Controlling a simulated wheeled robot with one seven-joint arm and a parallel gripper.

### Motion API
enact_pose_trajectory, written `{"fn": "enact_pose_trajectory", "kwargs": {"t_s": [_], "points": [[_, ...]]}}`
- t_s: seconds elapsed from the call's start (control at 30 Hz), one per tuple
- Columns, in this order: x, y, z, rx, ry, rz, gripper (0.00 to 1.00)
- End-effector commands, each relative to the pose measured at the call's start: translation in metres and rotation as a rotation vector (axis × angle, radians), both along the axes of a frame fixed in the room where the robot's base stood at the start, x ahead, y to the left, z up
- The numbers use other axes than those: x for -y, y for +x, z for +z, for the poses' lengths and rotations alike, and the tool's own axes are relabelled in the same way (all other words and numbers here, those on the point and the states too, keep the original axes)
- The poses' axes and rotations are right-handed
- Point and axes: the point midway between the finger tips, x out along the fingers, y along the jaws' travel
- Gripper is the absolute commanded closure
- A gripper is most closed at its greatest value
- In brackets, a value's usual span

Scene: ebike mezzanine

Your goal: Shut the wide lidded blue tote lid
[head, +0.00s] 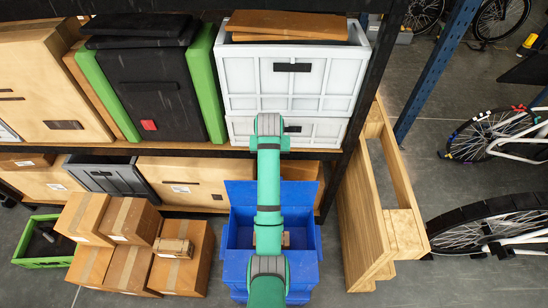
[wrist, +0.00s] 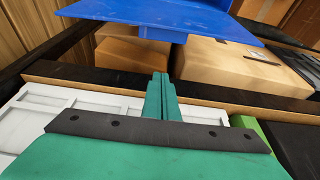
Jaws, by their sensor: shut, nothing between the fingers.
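The wide blue tote (head: 233,270) stands on the floor in front of the shelf, partly behind my arm. Its blue lid (head: 240,192) is open, raised at the tote's back edge. A small brown item (head: 286,238) shows inside. In the wrist view the blue lid (wrist: 150,14) crosses the top, with a short blue piece hanging from its edge. My gripper (wrist: 160,80) is shut and empty, its fingertips pointing towards the lid with a visible gap in the picture. In the head view my arm hides the middle of the tote and lid; the fingers cannot be made out.
A shelf (head: 180,151) behind holds white crates (head: 290,80) and a black-and-green case (head: 145,85). Cardboard boxes (head: 130,218) are stacked left of the tote. A wooden frame (head: 362,215) stands close on its right. Bicycles are farther right.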

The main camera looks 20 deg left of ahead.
Motion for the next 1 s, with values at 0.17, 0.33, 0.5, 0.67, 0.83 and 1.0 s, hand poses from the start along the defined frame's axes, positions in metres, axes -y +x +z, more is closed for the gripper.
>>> {"fn": "enact_pose_trajectory", "kwargs": {"t_s": [0.17,0.33,0.5,0.67,0.83,1.0], "points": [[-0.002,0.009,-0.031,-0.002,-0.001,0.000,1.00],[0.001,0.017,-0.053,-0.001,0.000,-0.008,1.00],[0.001,0.024,-0.071,0.000,0.000,-0.011,1.00],[0.005,0.010,-0.072,0.001,0.000,-0.010,1.00],[0.008,-0.003,-0.071,0.002,0.000,-0.009,1.00],[0.011,-0.013,-0.071,0.001,0.000,-0.009,1.00]]}}
